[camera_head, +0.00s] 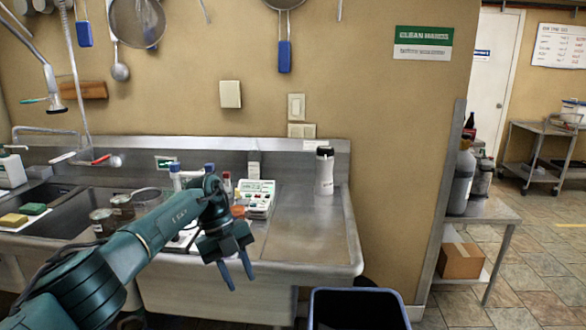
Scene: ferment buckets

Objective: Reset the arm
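My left arm (130,248) is teal and comes in from the lower left. My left gripper (238,274) hangs in front of the metal sink counter, with its two blue fingers pointing down. The fingers are apart and nothing shows between them. My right arm and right gripper are not in the head view.
The metal counter (303,222) holds a white bottle (324,172), a keypad device (259,196) and jars (103,222) near the sink. A dark blue bin (358,310) stands below the counter. A side table (485,211) is at right. Tiled floor is free there.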

